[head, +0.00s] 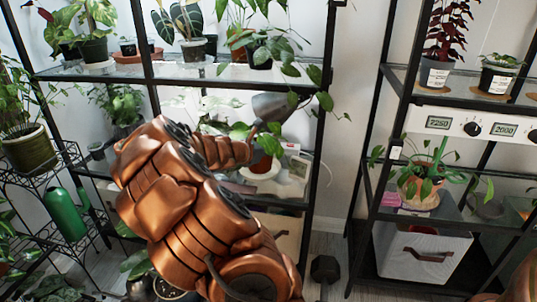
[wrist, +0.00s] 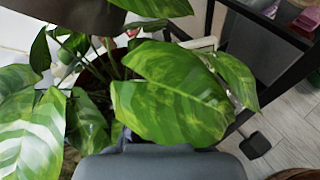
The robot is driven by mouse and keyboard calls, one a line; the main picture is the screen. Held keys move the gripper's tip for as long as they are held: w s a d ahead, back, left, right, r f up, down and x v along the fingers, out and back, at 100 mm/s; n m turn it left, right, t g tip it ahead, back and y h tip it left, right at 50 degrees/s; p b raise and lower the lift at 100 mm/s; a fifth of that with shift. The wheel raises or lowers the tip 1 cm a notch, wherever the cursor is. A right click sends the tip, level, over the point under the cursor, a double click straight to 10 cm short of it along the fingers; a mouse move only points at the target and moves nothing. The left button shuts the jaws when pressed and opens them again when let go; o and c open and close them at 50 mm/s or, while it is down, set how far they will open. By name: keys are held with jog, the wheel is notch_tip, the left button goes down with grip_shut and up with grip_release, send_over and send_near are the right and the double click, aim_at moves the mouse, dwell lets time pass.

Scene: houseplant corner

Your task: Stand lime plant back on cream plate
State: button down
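The lime plant, with green leaves mottled yellow-green, fills the middle of the wrist view (wrist: 170,95). In the head view its leaves (head: 270,144) show beside my copper arm on the middle shelf of the left rack. A reddish pot (head: 263,164) shows under these leaves, at the cream plate (head: 258,175). My arm and the leaves hide much of both, so I cannot tell how the pot sits. My gripper (head: 268,108) reaches in among the leaves below the upper shelf. Its grey parts show at the bottom of the wrist view; its grip is hidden.
The upper shelf (head: 225,72) with several potted plants is close above my gripper. A black rack post (head: 322,110) stands to the right. A small white box-like item (head: 299,168) is beside the plate. A second rack with plants stands farther right.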

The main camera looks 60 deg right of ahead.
aim_at(272, 142)
jog(key=shift+w+d+f+b, duration=0.15)
jog(key=shift+w+d+b, duration=0.1)
jog(key=shift+w+d, duration=0.7)
jog(key=shift+w+d+f+b, duration=0.1)
jog(key=shift+w+d+b, duration=0.1)
jog(key=shift+w+d, duration=0.7)
jog(key=shift+s+d+f+b, duration=0.15)
jog(key=shift+f+b, duration=0.4)
jog(key=shift+f, duration=0.35)
jog(key=shift+s+d+f+b, duration=0.15)
jog(key=shift+f+b, duration=0.35)
jog(key=shift+f, duration=0.35)
jog(key=shift+f, duration=0.3)
jog(key=c, duration=1.3)
grip_release()
jog(key=shift+r, duration=0.25)
jog(key=shift+w+a+r, duration=0.1)
jog(key=shift+a+r, duration=0.15)
jog(key=p+v, duration=0.3)
jog(key=v, duration=0.8)
jog(key=shift+a+p, duration=0.25)
jog(key=shift+p, duration=0.1)
